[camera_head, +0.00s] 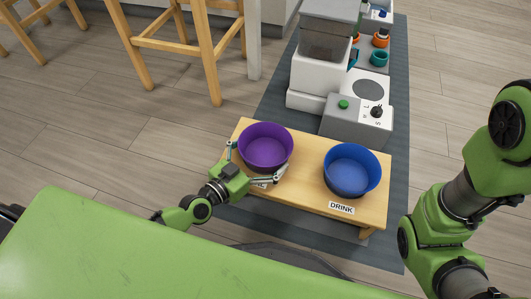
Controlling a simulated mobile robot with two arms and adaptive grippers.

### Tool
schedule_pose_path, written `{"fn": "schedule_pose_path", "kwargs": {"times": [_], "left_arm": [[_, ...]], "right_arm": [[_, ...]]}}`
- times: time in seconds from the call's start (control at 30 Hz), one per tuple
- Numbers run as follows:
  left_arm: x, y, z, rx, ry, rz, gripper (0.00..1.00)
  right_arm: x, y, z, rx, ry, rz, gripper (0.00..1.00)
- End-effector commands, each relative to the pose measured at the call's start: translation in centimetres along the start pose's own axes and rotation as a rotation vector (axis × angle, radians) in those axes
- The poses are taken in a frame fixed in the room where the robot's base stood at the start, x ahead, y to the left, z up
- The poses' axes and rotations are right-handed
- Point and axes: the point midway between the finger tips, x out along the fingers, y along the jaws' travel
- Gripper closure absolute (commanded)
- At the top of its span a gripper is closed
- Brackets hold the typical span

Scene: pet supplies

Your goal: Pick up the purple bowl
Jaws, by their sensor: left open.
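The purple bowl (265,150) sits upright on the left half of a low wooden stand (299,199). My left gripper (254,166) is at the bowl's near left side, with its jaws spread. One finger shows at the bowl's left edge and the other along its near right side. I cannot tell whether the fingers touch the bowl. The bowl still rests on the stand. On the right, my right arm is in view, but its gripper is not.
A blue bowl (351,168) stands on the stand's right half, above a label reading DRINK (341,207). Behind the stand is a grey and white machine with a dial (357,118). Wooden stools (205,45) stand at the back left. Bare floor lies to the left.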

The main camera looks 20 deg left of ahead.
Motion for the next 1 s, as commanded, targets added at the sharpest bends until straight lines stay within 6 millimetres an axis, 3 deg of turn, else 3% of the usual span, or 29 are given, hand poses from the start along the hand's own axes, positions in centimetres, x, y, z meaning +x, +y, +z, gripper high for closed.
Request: {"fn": "schedule_pose_path", "kwargs": {"times": [0.1,0.33,0.47,0.8,1.0], "left_arm": [[0.9,0.0,0.0,-0.001,0.000,0.000,0.00],[1.0,0.0,0.0,0.001,-0.001,0.000,0.00],[0.9,0.0,0.0,0.001,-0.001,0.000,0.34],[0.9,0.0,-0.2,0.001,0.001,0.000,0.34],[0.8,0.0,-1.4,0.000,0.002,0.000,0.34]], "right_arm": [[-0.4,-0.1,-0.1,0.000,-0.001,0.000,0.60],[-0.3,-0.1,-0.1,0.000,-0.001,0.000,0.60],[-0.3,-0.1,-0.1,0.000,-0.001,0.000,0.60],[-0.2,-0.1,-0.1,0.000,0.000,-0.001,0.60],[0.5,0.2,0.3,0.001,0.000,0.002,0.60]]}}
